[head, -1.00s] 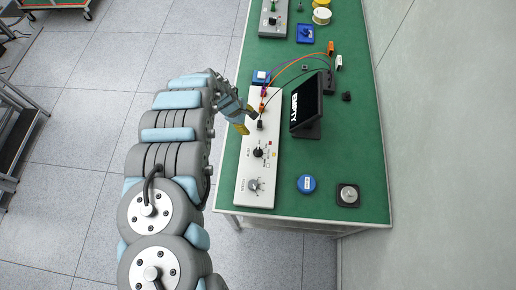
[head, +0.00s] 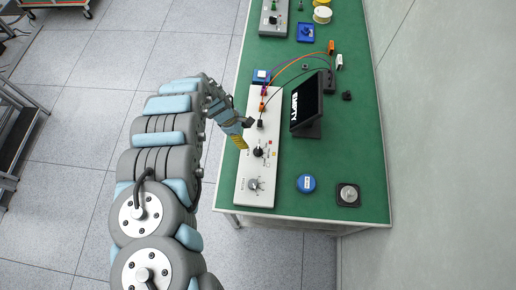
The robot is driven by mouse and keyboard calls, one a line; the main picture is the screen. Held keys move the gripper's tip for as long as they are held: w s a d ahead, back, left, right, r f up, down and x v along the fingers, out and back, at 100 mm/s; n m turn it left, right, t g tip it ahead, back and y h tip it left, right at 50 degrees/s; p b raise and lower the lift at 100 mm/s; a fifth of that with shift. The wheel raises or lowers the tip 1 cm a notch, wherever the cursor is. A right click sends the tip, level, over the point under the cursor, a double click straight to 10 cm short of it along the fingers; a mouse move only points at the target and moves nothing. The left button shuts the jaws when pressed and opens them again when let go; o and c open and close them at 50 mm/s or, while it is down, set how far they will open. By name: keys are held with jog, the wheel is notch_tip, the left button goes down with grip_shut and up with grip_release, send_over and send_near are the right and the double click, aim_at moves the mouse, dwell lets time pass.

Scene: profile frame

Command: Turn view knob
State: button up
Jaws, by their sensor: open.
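A long white panel (head: 258,199) lies along the left edge of the green table. It carries a black knob (head: 258,152) near its middle and a larger grey knob (head: 254,184) toward its near end. The small labels are too blurred to tell which is the view knob. My gripper (head: 246,133) is open and empty, over the panel's left edge, a little up and left of the black knob. It appears apart from both knobs. A black plug (head: 260,124) stands in the panel just beyond the fingertips.
A black display (head: 306,106) reading "EMPTY" stands to the right of the panel. Orange and dark cables (head: 290,66) arc from the panel to connectors at the right. A blue disc (head: 306,183) and a dark square block (head: 348,194) lie near the front right.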

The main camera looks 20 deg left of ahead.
send_over(258, 149)
jog(key=a, duration=0.2)
jog(key=shift+s+a+f, duration=0.1)
jog(key=shift+s+f, duration=0.1)
jog(key=shift+f, duration=1.2)
jog(key=shift+s+a+f, duration=0.1)
jog(key=shift+s+f, duration=0.05)
jog(key=shift+f, duration=1.2)
jog(key=shift+d+f, duration=0.2)
jog(key=shift+f, duration=0.35)
jog(key=shift+x, duration=1.25)
jog(key=shift+b+x, duration=1.2)
jog(key=shift+x, duration=0.35)
jog(key=c, duration=1.2)
